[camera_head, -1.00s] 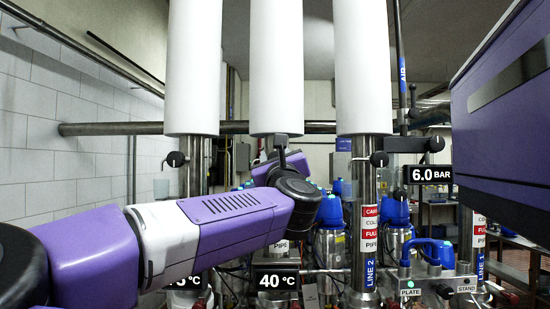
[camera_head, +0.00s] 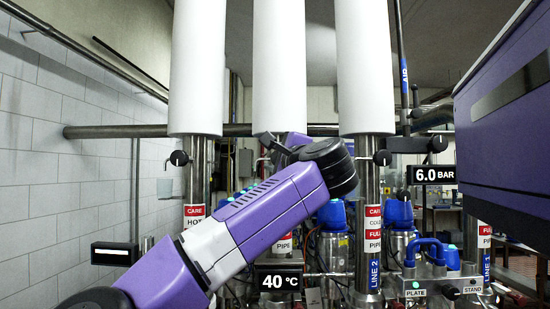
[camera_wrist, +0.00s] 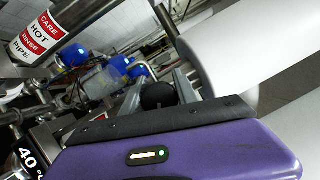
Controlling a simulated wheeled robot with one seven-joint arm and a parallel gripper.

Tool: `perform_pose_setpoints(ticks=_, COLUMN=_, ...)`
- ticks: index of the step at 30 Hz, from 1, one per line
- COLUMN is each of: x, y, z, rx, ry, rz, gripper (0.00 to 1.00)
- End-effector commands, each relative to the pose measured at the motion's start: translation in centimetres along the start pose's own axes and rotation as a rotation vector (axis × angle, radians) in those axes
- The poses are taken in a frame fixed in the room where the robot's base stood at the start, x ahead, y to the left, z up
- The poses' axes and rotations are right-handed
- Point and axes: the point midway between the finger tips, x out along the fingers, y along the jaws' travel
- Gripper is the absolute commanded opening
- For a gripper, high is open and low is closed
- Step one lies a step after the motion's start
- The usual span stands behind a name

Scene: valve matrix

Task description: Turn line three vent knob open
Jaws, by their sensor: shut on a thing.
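The knob (camera_wrist: 157,96) is a dark round shape in the wrist view, at the middle pipe under its white sleeve (camera_head: 279,70). My gripper (camera_wrist: 158,88) is shut on it, with a grey finger on either side. Its pointer is hidden, so I cannot tell its angle. In the head view my purple arm covers the knob, the fingers and most of the middle pipe. The wrist view is strongly tilted.
Similar black knobs stand on the left pipe (camera_head: 179,158) and on the LINE 2 pipe (camera_head: 381,158). A 40 °C display (camera_head: 279,281) hangs low in the middle. A large purple panel (camera_head: 510,130) fills the right side.

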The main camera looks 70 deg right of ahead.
Motion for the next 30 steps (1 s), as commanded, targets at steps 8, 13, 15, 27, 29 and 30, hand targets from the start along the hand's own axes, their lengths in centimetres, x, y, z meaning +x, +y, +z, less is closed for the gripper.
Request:
perform_pose_setpoints(ticks=8, x=0.05, y=0.38, z=-0.09, rx=-0.231, ry=0.001, rz=0.099, gripper=0.0)
perform_pose_setpoints(ticks=13, x=0.04, y=0.51, z=-0.09, rx=-0.344, ry=0.0, rz=0.145, gripper=0.0)
perform_pose_setpoints(ticks=15, x=0.03, y=0.63, z=-0.09, rx=-0.381, ry=-0.001, rz=0.162, gripper=0.0)
perform_pose_setpoints(ticks=27, x=-0.03, y=0.83, z=-0.13, rx=-0.494, ry=-0.003, rz=0.209, gripper=0.0)
perform_pose_setpoints(ticks=29, x=-0.03, y=0.86, z=-0.13, rx=-0.498, ry=-0.003, rz=0.211, gripper=0.0)
perform_pose_setpoints(ticks=30, x=-0.03, y=0.87, z=-0.13, rx=-0.5, ry=-0.003, rz=0.211, gripper=0.0)
